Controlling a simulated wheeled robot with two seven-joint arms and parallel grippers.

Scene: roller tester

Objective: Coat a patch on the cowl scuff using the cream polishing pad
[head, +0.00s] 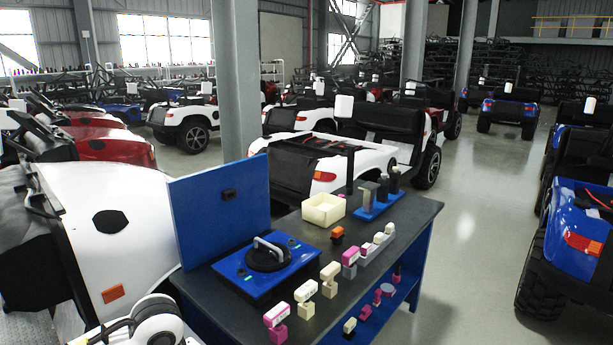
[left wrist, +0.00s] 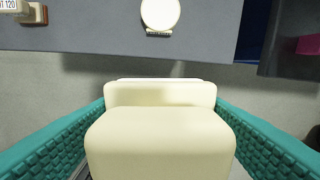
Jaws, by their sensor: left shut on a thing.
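The cream polishing pad (left wrist: 160,140) fills the lower middle of the left wrist view. My left gripper (left wrist: 160,105) is shut on it, with a teal ribbed finger on each side. The white cowl (head: 150,200) is at the left of the head view. A dark many-sided patch (head: 110,221), which looks like the scuff, is on its face. In the head view my left arm shows at the bottom left, but its fingers and the pad cannot be made out. In the left wrist view the pad is clear of the grey bench edge. My right gripper is in neither view.
The dark bench (head: 310,250) holds an upright blue panel (head: 222,215), a blue plate (head: 235,270) with a black handled disc (head: 268,258), a cream tray (head: 323,222) and several coloured blocks. The panel stands beside the cowl. A grey pillar (head: 235,75) rises behind. The right aisle floor is clear.

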